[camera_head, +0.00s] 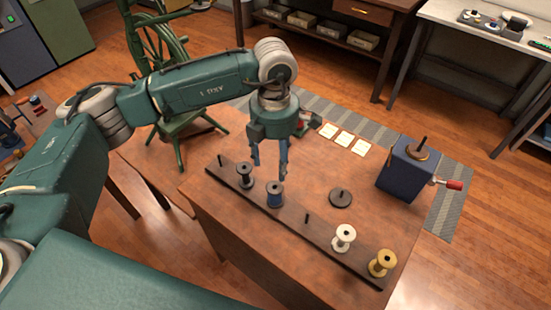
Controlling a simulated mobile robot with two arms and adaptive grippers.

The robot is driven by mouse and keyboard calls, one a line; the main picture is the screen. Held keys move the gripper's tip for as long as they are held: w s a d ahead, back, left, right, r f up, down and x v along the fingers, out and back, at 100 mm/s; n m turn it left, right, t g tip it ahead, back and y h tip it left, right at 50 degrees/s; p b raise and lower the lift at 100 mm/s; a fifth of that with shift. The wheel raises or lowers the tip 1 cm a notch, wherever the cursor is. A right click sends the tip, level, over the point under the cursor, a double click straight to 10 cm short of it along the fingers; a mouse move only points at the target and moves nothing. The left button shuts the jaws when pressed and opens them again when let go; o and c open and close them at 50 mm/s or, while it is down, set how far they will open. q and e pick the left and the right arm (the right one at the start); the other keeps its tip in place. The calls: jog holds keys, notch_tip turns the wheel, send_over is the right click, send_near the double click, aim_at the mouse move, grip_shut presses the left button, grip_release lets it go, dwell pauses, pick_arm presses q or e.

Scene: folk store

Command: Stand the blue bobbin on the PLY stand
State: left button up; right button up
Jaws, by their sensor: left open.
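The blue bobbin (275,195) stands upright on a peg of the long dark rack (325,245) on the wooden table. My left gripper (270,175) points down just above and around the top of the blue bobbin, with its fingers apart; I cannot tell whether they touch it. A small dark round base with a short peg (340,199) sits bare behind the rack; no PLY label is readable, so I cannot tell whether it is the PLY stand. My right gripper is not in view.
A dark bobbin (244,177), a white bobbin (343,238) and a yellow bobbin (382,263) also stand on the rack. A blue box with a spindle and red-handled crank (402,175) is at the right. Three pale cards (343,139) lie at the back.

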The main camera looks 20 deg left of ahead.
pick_arm(q)
jog(key=f, duration=0.2)
jog(key=b, duration=0.2)
send_over(275, 184)
jog(key=f, duration=0.2)
jog(key=s+f, duration=0.1)
jog(key=f, duration=0.1)
jog(key=shift+d+f, duration=0.1)
notch_tip(275, 184, down, 5)
jog(key=b, duration=0.5)
jog(key=shift+w, duration=0.1)
jog(key=c, duration=0.7)
jog(key=shift+c, duration=0.3)
